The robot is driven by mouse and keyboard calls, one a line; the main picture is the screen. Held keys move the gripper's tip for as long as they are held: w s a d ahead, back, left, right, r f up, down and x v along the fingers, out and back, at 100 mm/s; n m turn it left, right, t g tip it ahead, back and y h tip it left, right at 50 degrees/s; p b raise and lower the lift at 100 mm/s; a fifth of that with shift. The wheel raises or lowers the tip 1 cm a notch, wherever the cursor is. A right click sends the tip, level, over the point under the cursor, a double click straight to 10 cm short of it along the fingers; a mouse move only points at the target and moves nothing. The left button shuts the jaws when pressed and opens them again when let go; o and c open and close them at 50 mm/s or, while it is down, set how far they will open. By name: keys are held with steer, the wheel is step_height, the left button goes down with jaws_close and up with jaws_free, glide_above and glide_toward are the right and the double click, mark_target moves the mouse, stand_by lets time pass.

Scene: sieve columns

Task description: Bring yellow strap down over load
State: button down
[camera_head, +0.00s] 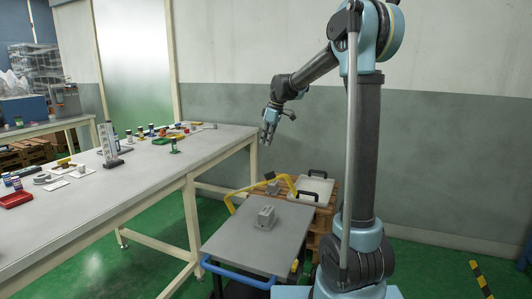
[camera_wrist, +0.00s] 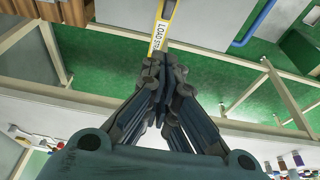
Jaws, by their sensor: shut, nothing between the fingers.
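The yellow strap (camera_head: 244,190) is a raised, bent yellow bar at the far edge of the grey cart (camera_head: 225,236). It stands up, clear of the load. The load is a grey block (camera_head: 265,217) on the cart top. In the wrist view the strap's yellow face (camera_wrist: 160,30) with black lettering shows beyond the fingertips, partly hidden by them. My gripper (camera_head: 269,133) hangs above and behind the cart, apart from the strap. It is shut and empty; its fingers also meet in the wrist view (camera_wrist: 165,75).
A long workbench (camera_head: 150,170) with small parts stands at left. A pallet (camera_head: 322,217) with a pale, black-handled lid (camera_head: 312,190) lies behind the cart. The cart has a blue handle (camera_head: 235,277) and a small yellow piece (camera_head: 295,265) at its front. The wall is close behind.

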steer(key=x, duration=0.3)
steer(key=d+x, duration=0.1)
steer(key=x, duration=0.3)
steer(key=d+x, duration=0.1)
steer(key=x, duration=0.3)
steer(key=shift+s+f, duration=0.3)
steer(key=shift+s+d+f, duration=0.1)
steer(key=shift+d+f, duration=0.05)
steer(key=shift+f, duration=0.25)
